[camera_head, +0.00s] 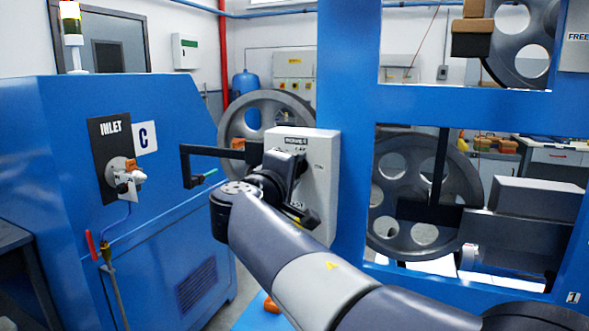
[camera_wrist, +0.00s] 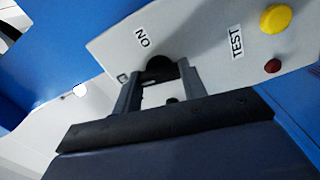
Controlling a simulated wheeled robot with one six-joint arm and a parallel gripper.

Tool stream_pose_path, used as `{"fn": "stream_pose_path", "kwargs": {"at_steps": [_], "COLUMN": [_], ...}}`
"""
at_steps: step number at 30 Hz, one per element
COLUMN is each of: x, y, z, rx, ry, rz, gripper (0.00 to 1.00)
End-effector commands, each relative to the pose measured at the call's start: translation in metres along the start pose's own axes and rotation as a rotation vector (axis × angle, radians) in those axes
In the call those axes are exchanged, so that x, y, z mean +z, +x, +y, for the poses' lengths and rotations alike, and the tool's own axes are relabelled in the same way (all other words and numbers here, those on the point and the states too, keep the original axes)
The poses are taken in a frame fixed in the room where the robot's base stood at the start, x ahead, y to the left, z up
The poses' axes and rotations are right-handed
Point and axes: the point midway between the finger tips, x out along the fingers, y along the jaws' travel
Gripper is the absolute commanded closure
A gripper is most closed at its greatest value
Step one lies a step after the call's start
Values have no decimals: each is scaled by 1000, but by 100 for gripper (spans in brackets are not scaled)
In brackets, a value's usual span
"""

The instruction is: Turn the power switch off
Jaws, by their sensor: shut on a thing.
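The power switch is a black round knob (camera_wrist: 158,66) on a light grey control box (camera_wrist: 205,38) in the wrist view. An ON label (camera_wrist: 142,38) shows upside down beside it. My gripper (camera_wrist: 161,82) has one finger on each side of the knob and is shut on it. The knob's pointing direction is hard to make out between the fingers. In the head view the control box (camera_head: 327,180) is fixed by a blue frame post, and my wrist covers much of its front.
A yellow button (camera_wrist: 275,19), a dark red button or lamp (camera_wrist: 272,66) and a TEST label (camera_wrist: 237,42) are on the same panel. A blue machine (camera_head: 170,160) with an INLET valve (camera_head: 124,172) stands at left. Large grey pulleys (camera_head: 425,185) are behind the blue frame (camera_head: 347,80).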

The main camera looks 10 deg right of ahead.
Motion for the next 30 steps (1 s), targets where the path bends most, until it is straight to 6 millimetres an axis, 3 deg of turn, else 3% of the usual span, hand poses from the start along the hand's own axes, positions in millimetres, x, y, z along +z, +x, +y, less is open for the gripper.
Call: {"fn": "stream_pose_path", "kwargs": {"at_steps": [12, 28, 29, 30], "x": [0, 0, 0, 0], "y": [0, 0, 0, 0], "z": [-1, -1, -1, -1], "rx": [-1, -1, -1, -1], "ry": [-174, -193, -193, -193], "rz": [-1, 0, 0, 0], "gripper": [83, 83, 58, 54]}}
